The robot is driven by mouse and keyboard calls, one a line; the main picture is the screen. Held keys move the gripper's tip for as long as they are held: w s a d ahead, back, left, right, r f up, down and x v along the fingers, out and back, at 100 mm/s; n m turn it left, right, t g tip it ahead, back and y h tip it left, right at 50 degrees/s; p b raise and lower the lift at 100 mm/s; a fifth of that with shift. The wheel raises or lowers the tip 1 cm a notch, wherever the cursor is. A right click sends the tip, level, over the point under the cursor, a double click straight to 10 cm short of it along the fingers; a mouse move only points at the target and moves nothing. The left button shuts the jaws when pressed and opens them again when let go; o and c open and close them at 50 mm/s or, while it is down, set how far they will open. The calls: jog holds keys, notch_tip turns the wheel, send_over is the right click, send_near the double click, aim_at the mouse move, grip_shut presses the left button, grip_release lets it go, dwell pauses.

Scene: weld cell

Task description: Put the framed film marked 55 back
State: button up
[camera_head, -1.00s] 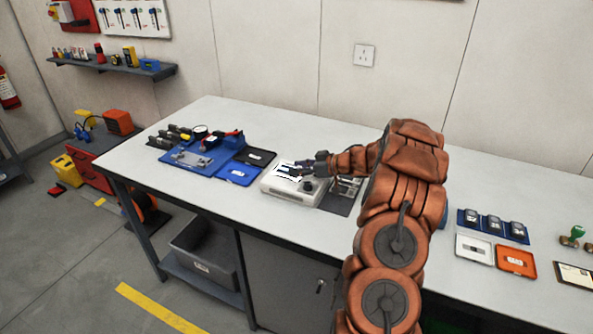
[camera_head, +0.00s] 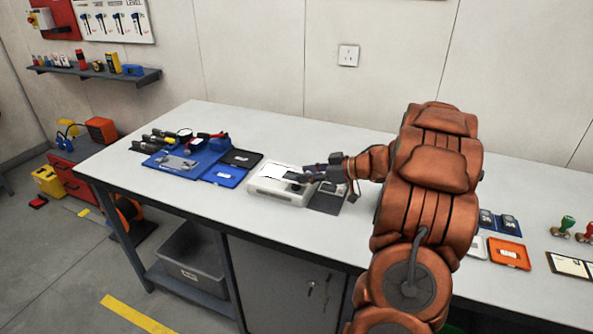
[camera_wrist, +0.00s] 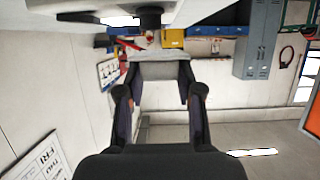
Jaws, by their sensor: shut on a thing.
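My gripper (camera_head: 318,174) is over the right part of a pale light box (camera_head: 282,187) on the bench in the head view. In the wrist view, my gripper (camera_wrist: 160,92) has its two dark fingers apart on either side of a flat grey piece (camera_wrist: 160,71), which looks like the framed film. Its marking is not readable. My arm hides part of the bench. Framed films (camera_head: 509,222) with pale labels stand in a blue holder at the right, partly behind my arm; their numbers are too small to read.
An orange tray (camera_head: 509,253) lies in front of the holder, and green and red stamps (camera_head: 566,226) stand to the right. A dark plate (camera_head: 327,198) lies right of the light box. Blue trays (camera_head: 224,174) with tools lie at the left. The bench front is clear.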

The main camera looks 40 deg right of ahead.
jog(key=shift+s+r+b, duration=0.2)
jog(key=shift+s+b, duration=0.15)
jog(key=shift+s, duration=1.95)
jog(key=shift+a, duration=0.1)
